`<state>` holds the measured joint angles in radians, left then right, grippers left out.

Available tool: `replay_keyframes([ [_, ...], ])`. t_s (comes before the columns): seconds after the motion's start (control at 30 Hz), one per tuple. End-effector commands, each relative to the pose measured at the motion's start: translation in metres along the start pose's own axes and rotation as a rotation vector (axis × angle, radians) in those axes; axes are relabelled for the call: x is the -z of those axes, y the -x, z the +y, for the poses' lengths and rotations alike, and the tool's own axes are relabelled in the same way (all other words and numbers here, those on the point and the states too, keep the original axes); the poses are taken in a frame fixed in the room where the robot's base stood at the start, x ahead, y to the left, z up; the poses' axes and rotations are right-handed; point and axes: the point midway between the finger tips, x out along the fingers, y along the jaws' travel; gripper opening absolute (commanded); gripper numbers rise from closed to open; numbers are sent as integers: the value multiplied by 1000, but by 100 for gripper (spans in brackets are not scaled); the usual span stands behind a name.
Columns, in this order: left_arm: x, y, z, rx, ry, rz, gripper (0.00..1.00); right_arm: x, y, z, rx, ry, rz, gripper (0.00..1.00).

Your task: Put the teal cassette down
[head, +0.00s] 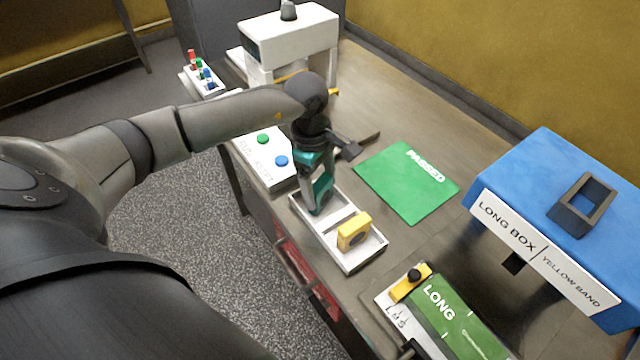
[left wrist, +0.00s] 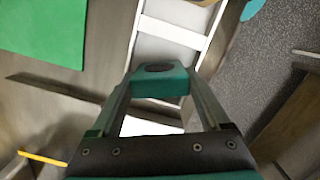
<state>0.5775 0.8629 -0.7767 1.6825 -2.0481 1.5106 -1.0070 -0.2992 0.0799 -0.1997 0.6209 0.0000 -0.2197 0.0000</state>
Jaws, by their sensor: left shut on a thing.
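My left gripper (head: 318,196) points down over the far-left part of a white tray (head: 375,253) and is shut on the teal cassette (head: 325,184). In the left wrist view the teal cassette (left wrist: 160,80) sits between the two fingertips, a dark oval on its face. The white tray (left wrist: 205,44) shows behind it. A divider splits the tray. A yellow cassette (head: 354,231) stands in the near-right part. I cannot tell whether the teal cassette touches the tray floor. My right gripper is not in view.
A green PASSED mat (head: 407,182) lies right of the tray. A button panel (head: 264,150) is to its left. A blue LONG BOX bin (head: 545,185) and a green LONG fixture (head: 455,318) stand at the right. A white machine (head: 290,38) is at the back.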

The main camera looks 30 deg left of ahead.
Motion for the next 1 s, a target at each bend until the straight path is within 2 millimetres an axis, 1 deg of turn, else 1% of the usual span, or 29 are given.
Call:
replay_keyframes([
  [0.13, 1, -4, 0, -1, 0, 0, 21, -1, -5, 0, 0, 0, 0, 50],
  [0.17, 1, -3, 0, 0, 0, 0, 82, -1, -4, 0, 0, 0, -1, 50],
  [0.3, 0, -2, 0, 0, 1, 0, 97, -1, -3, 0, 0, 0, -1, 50],
  [0.33, 0, -2, 0, 0, 1, 0, 100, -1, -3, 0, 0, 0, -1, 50],
  [0.57, 0, -2, 0, 0, 1, 0, 100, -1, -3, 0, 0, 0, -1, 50],
  [0.67, 0, 1, 0, 1, 1, 0, 100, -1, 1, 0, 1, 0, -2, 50],
  [0.77, 1, 14, 1, -3, 1, 2, 100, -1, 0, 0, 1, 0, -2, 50],
  [0.87, 1, 34, 1, -5, -1, 2, 100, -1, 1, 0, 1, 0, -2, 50],
  [1.0, 1, 67, 2, -6, 0, 2, 100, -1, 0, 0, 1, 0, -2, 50],
])
